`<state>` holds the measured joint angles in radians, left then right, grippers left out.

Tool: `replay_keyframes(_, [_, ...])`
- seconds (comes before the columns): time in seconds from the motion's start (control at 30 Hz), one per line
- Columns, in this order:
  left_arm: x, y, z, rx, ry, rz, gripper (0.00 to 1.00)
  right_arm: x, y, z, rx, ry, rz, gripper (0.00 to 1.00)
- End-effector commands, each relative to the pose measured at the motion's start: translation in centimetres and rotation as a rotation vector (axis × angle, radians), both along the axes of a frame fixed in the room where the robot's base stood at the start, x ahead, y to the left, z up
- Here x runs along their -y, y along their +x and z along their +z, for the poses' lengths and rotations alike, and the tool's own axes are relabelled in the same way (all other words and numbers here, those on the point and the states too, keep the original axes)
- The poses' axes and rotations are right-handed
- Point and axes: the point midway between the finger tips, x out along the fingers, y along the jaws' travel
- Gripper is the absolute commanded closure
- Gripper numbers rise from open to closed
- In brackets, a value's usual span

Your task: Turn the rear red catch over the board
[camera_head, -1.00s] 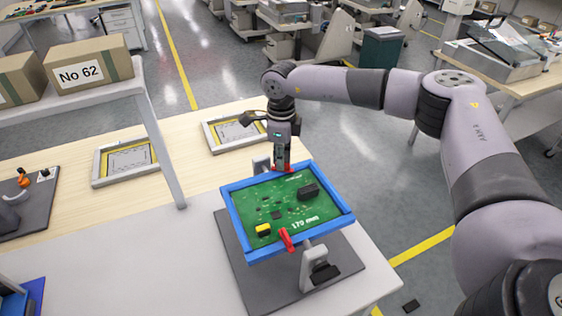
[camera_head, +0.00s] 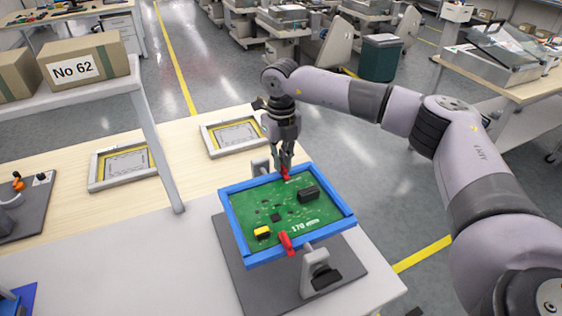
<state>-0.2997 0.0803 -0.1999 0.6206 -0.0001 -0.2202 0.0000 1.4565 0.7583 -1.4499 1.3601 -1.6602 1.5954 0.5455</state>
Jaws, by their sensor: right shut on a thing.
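A green circuit board (camera_head: 290,212) lies in a blue frame (camera_head: 336,228) held on a stand. The rear red catch (camera_head: 286,177) is at the frame's far edge and points inward toward the board. My right gripper (camera_head: 286,170) comes down on it from above and is shut on it; its fingers hide part of the catch. The front red catch (camera_head: 286,243) sits on the near edge of the frame, its tip reaching over the board's near side. My left gripper is not in view.
The stand's grey base plate (camera_head: 240,262) rests on the bench. Two yellow-edged frames (camera_head: 204,137) lie behind and to the left. A shelf post (camera_head: 160,150) rises left of the board, with boxes (camera_head: 88,62) above. The bench between is clear.

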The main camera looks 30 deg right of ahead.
Motion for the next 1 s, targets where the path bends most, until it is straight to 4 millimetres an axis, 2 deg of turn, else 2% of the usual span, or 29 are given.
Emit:
replay_keyframes(0.3, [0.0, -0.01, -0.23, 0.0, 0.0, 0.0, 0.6, 0.11, 0.16, 0.25, 0.006, 0.0, -0.108, 1.0])
replay_keyframes(0.8, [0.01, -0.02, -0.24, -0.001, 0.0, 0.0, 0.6, 0.12, 0.19, 0.3, 0.007, 0.0, -0.127, 1.0])
replay_keyframes(0.83, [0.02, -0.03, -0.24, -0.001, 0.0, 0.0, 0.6, 0.12, 0.19, 0.3, 0.008, 0.001, -0.127, 0.92])
replay_keyframes(1.0, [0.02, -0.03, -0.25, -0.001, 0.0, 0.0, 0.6, 0.09, 0.14, 0.22, 0.005, 0.0, -0.126, 0.81])
